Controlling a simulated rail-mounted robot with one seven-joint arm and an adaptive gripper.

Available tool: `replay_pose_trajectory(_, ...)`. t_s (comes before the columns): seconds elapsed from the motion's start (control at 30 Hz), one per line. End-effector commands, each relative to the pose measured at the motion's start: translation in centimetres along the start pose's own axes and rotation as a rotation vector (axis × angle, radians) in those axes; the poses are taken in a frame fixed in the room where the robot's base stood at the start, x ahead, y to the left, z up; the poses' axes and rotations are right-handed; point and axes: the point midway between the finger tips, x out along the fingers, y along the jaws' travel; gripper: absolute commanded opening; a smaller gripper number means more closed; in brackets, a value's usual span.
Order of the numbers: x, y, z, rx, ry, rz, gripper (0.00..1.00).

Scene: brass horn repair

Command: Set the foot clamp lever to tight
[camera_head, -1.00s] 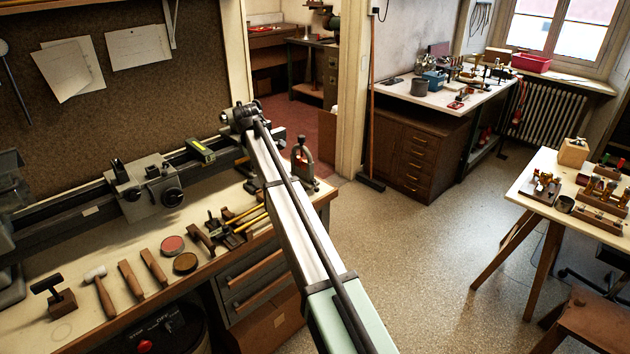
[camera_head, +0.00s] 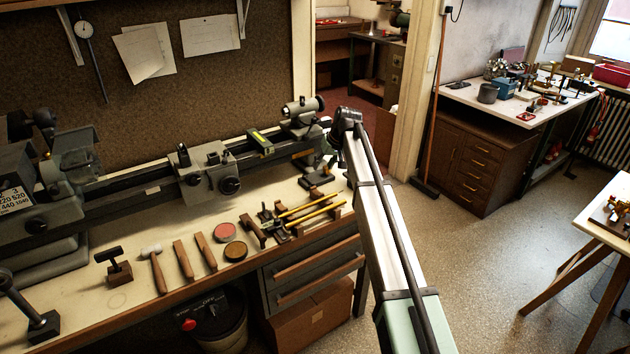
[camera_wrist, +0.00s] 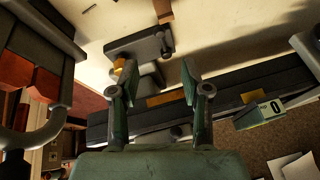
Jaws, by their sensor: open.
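In the wrist view my gripper (camera_wrist: 157,80) is open and empty, its two green fingers spread over the dark lathe bed (camera_wrist: 225,98). Beyond the fingertips is a grey foot block (camera_wrist: 138,46) with a small dark lever or knob (camera_wrist: 167,43) at its right end. It appears to be the foot clamp, but I cannot tell whether it is loose or tight. The fingers look apart from it. In the head view the lathe bed (camera_head: 110,190) runs to its right-end foot (camera_head: 314,163); my arm hides the gripper there.
The tailstock (camera_head: 303,112) stands above the bed's right end. A scale block marked 0 (camera_wrist: 262,111) sits along the bed. A grey fixture with red blocks (camera_wrist: 38,82) is close on the wrist view's left. Yellow-handled tools (camera_head: 310,206) lie on the bench front.

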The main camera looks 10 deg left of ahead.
Motion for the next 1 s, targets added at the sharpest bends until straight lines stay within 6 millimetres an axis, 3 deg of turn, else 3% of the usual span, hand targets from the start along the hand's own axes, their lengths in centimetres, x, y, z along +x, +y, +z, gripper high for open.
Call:
replay_pose_trajectory(0.3, 6.3, 0.0, -0.2, 0.000, -0.002, 0.000, 0.47)
replay_pose_trajectory(0.53, 9.8, 0.0, -0.1, -0.001, -0.001, 0.000, 0.47)
replay_pose_trajectory(0.7, 11.0, 0.0, -0.1, -0.001, 0.000, 0.001, 0.47)
replay_pose_trajectory(1.0, 11.4, 0.1, 0.0, -0.001, 0.001, 0.001, 0.47)
